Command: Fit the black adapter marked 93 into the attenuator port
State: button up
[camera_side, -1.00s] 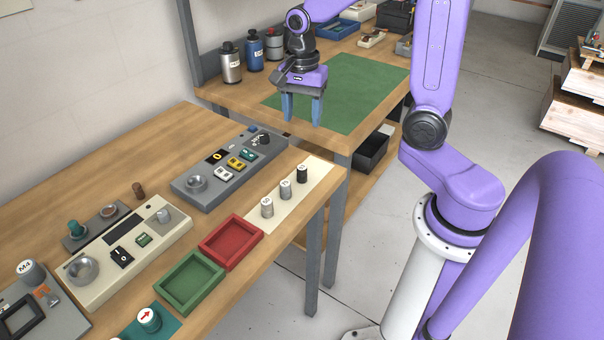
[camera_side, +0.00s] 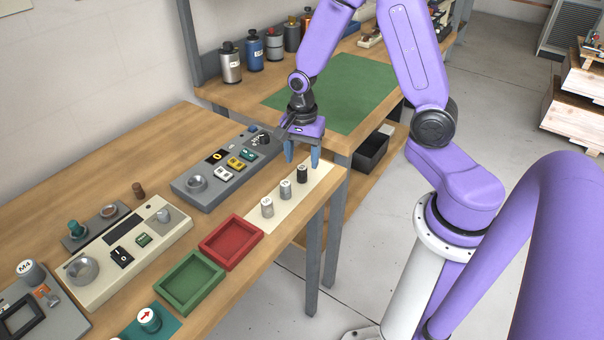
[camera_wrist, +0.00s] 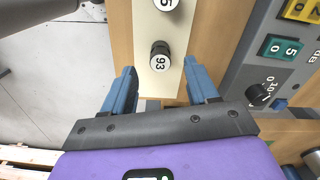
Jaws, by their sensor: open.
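The black adapter marked 93 (camera_side: 302,174) stands upright at the far end of a cream strip, and its numbered top shows in the wrist view (camera_wrist: 160,60). My gripper (camera_side: 302,164) is open and empty above it, fingers pointing down on either side. In the wrist view the adapter appears between the fingers (camera_wrist: 159,76), slightly ahead of them, with no contact visible. The grey panel (camera_side: 188,190), with coloured switches and a dB mark in the wrist view, has a round silver socket (camera_side: 197,183) at its near end. I cannot read a port label.
Two lighter adapters (camera_side: 285,189) (camera_side: 267,208) stand on the cream strip (camera_side: 253,224). A red tray (camera_side: 231,242) and a green tray (camera_side: 190,283) lie nearer. A cream panel (camera_side: 172,238) sits at left. The green mat (camera_side: 350,90) behind is clear.

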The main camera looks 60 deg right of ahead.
aim_at(302, 167)
jog(key=shift+f, duration=1.8)
grip_shut()
jog(key=shift+r, duration=0.1)
jog(key=shift+w+r, duration=0.1)
jog(key=shift+r, duration=0.65)
jog(key=s+a+r, duration=0.1)
jog(key=s+r, duration=1)
jog(key=s, duration=0.3)
jog(key=shift+r, duration=0.15)
